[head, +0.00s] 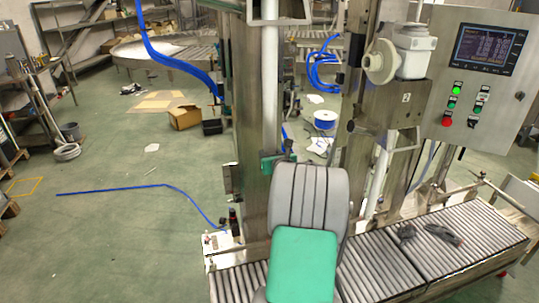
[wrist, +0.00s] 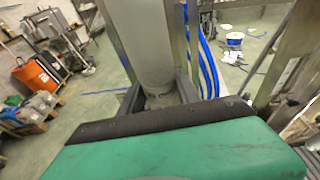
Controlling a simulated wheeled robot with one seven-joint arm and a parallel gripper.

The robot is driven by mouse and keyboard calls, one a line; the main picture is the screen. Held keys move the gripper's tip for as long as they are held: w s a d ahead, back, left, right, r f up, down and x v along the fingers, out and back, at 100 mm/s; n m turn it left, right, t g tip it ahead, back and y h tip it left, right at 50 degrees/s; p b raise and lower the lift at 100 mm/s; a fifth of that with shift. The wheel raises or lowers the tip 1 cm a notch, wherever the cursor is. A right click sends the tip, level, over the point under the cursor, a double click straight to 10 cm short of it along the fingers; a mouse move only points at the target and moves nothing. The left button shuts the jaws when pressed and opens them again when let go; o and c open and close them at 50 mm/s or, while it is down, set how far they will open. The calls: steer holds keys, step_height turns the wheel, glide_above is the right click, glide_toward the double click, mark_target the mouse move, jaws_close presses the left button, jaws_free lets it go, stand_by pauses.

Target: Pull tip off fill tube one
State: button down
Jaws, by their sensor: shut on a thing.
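Fill tube one (wrist: 143,40) hangs down as a wide pale tube in the upper middle of the wrist view. Its tip (wrist: 160,98) is at the lower end, between the dark fingers of my gripper (wrist: 160,92). The fingers lie on both sides of the tip and are shut on it. The tip's lowest part is hidden behind my wrist's dark edge. In the head view the tube (head: 269,85) runs down the left column, and my arm hides the gripper and the tip. A second fill tube (head: 379,180) hangs at the right column.
Steel columns (head: 245,120) stand close beside the tube. A roller conveyor (head: 380,265) runs below, with dark items (head: 440,233) on it at right. A control box (head: 475,75) is at the upper right. Blue hoses (wrist: 206,60) hang right of the tube. The floor at left is mostly open.

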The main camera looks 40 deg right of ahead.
steer(key=shift+f, duration=0.2)
steer(key=shift+f+b, duration=0.35)
steer(key=shift+f, duration=0.1)
steer(key=shift+f, duration=0.1)
stand_by(0.6)
steer(key=shift+f+b, duration=0.95)
steer(key=shift+f, duration=0.55)
